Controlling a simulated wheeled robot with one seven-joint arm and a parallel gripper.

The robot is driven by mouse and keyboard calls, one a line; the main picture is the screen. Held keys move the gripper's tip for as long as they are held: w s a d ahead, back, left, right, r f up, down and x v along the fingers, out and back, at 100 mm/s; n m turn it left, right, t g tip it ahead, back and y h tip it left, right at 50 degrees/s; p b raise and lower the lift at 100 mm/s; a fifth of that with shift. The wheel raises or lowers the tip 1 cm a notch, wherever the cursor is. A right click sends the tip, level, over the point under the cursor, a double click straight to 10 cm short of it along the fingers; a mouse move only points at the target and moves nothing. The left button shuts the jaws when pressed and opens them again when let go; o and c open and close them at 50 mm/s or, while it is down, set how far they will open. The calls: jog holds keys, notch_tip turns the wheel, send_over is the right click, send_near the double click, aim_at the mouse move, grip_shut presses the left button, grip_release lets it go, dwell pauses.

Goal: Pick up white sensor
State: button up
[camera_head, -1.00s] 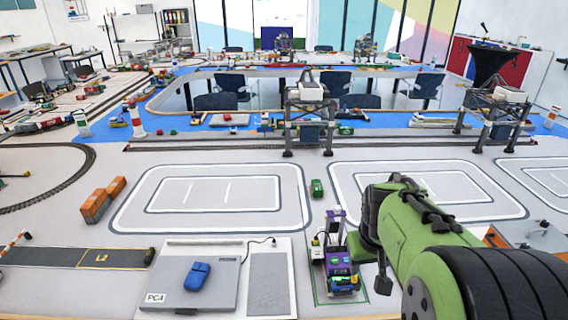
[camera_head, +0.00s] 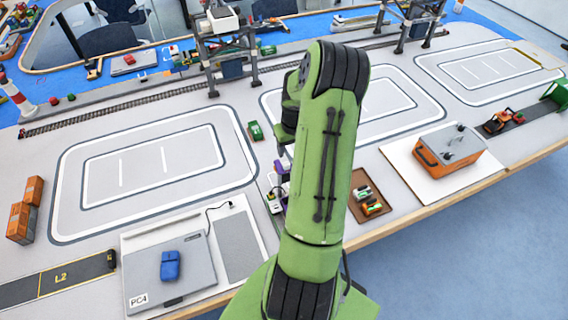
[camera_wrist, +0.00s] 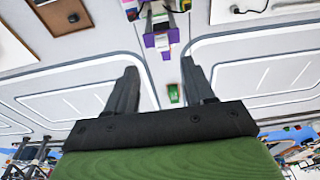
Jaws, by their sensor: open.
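In the wrist view my gripper (camera_wrist: 159,70) is open and empty, with its two dark fingers apart. Beyond the fingertips is a purple build (camera_wrist: 158,45) with a small white block (camera_wrist: 162,42) between its purple parts; this may be the white sensor, but I cannot be sure. In the head view my green arm hides most of this build, and only a purple part (camera_head: 282,168) and a little white show left of the arm. The gripper's fingers cannot be made out there.
A small green car (camera_head: 255,131) stands beyond the build. A brown tray (camera_head: 356,208) with small vehicles and an orange box (camera_head: 450,150) are to the right. A gantry crane (camera_head: 228,60) stands behind.

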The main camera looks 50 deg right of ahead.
aim_at(287, 163)
jog(key=f, duration=0.3)
jog(key=w+f, duration=0.1)
jog(key=f, duration=0.4)
jog(key=shift+w+d+f, duration=0.25)
jog(key=shift+f, duration=0.15)
jog(key=shift+w+d+f, duration=0.15)
jog(key=shift+f, duration=0.15)
jog(key=shift+r, duration=0.1)
jog(key=c, duration=0.4)
grip_shut()
notch_tip(287, 163, up, 10)
